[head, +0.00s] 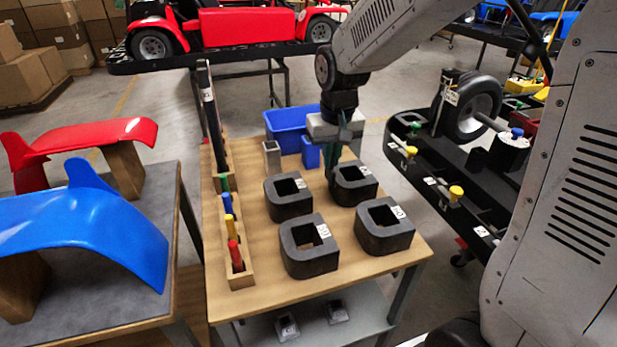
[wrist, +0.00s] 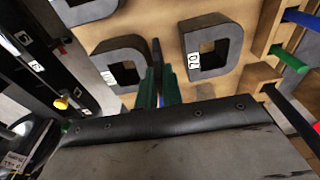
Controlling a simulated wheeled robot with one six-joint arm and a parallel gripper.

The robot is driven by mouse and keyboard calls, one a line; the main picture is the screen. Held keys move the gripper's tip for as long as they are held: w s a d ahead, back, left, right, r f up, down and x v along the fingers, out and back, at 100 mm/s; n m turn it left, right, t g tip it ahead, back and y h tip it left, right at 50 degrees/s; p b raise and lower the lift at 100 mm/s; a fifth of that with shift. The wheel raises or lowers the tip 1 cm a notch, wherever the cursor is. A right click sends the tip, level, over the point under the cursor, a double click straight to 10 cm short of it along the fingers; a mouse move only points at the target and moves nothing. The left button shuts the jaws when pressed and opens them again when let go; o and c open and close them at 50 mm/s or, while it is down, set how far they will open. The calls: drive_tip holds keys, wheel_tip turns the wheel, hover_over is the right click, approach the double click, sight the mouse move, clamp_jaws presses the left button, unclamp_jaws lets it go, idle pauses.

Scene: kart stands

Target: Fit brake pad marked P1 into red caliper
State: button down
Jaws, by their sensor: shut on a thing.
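Several dark D-shaped blocks with square openings and white labels stand on the wooden table. They are at the back left (head: 275,212), front left (head: 296,264) and front right (head: 373,245), with one at the back right (head: 367,196). My gripper (head: 332,174) points down with its green fingers shut on the left wall of the back right block. In the wrist view the fingers (wrist: 159,92) close at that block's (wrist: 122,49) right side. Whether it is lifted is unclear. I cannot read P1 on any label or make out a red caliper.
Blue bins (head: 292,124) stand at the table's back. A wooden rack (head: 238,283) with coloured handles runs along its left side. A black kart chassis (head: 435,160) with a wheel (head: 479,104) stands at right. Red and blue fenders lie on a grey table at left.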

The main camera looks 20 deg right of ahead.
sight(329, 182)
wheel_tip(329, 182, down, 5)
drive_tip(key=shift+w+r, duration=0.1)
drive_tip(key=shift+w, duration=0.05)
drive_tip(key=shift+a+f, duration=0.1)
drive_tip(key=shift+f, duration=2.25)
drive_tip(key=shift+f, duration=0.1)
drive_tip(key=c, duration=1.5)
unclamp_jaws()
drive_tip(key=shift+c, duration=0.2)
